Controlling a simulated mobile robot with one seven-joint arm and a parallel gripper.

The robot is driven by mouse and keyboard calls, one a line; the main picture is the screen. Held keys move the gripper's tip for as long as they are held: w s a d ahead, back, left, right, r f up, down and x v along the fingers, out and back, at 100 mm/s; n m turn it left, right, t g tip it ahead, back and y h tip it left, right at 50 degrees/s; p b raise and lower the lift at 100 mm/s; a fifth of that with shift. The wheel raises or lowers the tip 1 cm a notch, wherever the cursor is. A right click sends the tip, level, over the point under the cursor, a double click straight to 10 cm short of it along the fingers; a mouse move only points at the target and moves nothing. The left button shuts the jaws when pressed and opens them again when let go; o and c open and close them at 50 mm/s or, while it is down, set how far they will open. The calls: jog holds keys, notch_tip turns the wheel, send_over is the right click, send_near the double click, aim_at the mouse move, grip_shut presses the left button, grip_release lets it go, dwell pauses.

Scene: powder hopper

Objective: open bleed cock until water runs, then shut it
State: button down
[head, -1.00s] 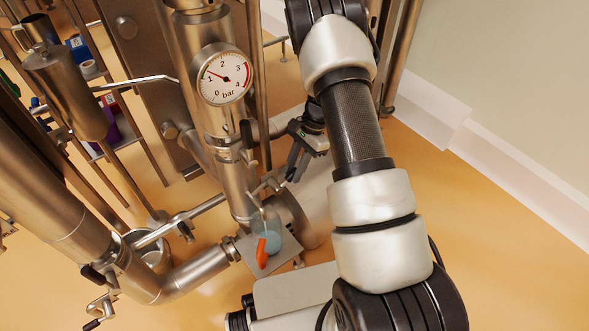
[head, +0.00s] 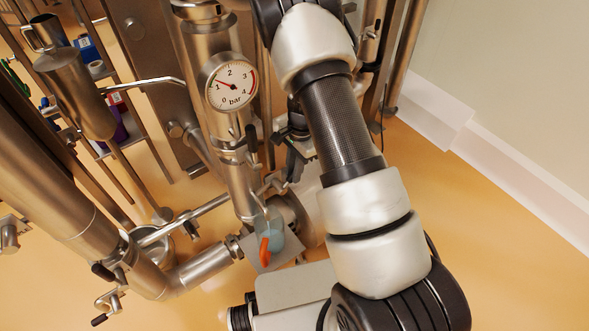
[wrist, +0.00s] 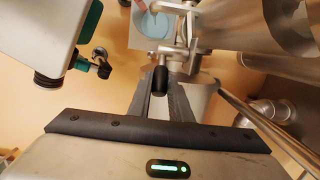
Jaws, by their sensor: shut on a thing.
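The bleed cock (wrist: 180,48) is a small metal valve on the pipework, at the top middle of the wrist view. Its black-tipped lever (wrist: 160,80) points down the picture between the fingers of my gripper (wrist: 162,98), which is shut on it. In the head view my gripper (head: 291,168) is beside the lower pipe, partly hidden by my arm.
A pressure gauge (head: 231,81) on the vertical pipe reads a little above 1 bar. A metal pot (head: 155,250) and cranked valve handles lie to the left. A shelf frame with bottles stands behind at left. The yellow floor on the right is clear.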

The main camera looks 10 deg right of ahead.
jog(key=c, duration=1.6)
grip_release()
